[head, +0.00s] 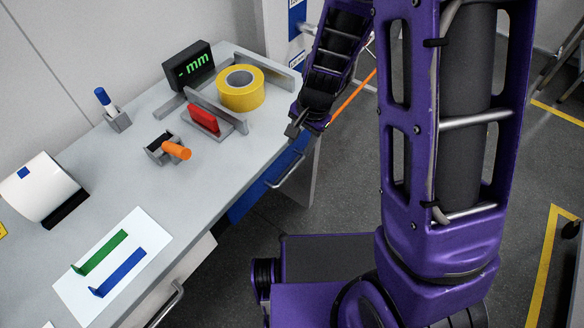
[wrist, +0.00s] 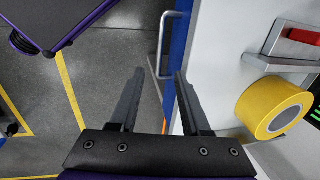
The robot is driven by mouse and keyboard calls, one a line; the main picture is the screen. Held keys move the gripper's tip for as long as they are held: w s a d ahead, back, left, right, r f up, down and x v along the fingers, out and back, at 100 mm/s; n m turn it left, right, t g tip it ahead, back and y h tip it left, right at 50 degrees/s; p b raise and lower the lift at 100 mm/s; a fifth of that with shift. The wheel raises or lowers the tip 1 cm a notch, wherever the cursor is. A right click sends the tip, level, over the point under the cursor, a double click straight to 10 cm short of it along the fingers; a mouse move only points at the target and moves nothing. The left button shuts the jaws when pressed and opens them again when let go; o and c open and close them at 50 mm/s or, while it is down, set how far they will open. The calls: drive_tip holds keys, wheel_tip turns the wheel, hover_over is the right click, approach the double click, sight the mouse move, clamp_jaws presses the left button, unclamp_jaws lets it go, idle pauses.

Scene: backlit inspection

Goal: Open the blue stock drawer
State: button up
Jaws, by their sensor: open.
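The blue stock drawer (head: 252,196) is under the right part of the workbench, with its blue front showing below the table edge. Its metal bar handle (head: 286,172) stands out from the front. In the wrist view the blue drawer front (wrist: 182,50) is seen edge-on, with the handle (wrist: 160,45) to its left. My gripper (wrist: 158,85) is open, its two fingers apart, with the handle and drawer front beyond and between the fingertips in the picture. The fingers look empty and I see no contact with the handle. In the head view my gripper (head: 294,128) hangs near the table's right edge.
On the workbench (head: 225,165) are a yellow tape roll (head: 240,88), a red block (head: 204,120) in a grey fixture, an orange-handled tool (head: 176,150) and a display (head: 188,66). A second drawer handle (head: 168,303) is lower left.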

sight(291, 171)
drive_tip(key=f+b, duration=0.1)
drive_tip(key=f, duration=0.3)
drive_tip(key=w+a+f, duration=0.1)
drive_tip(key=f, duration=0.3)
drive_tip(key=a+f+b, duration=0.1)
drive_tip(key=f, duration=0.3)
drive_tip(key=shift+w+f+b, duration=0.3)
clamp_jaws()
idle(0.8)
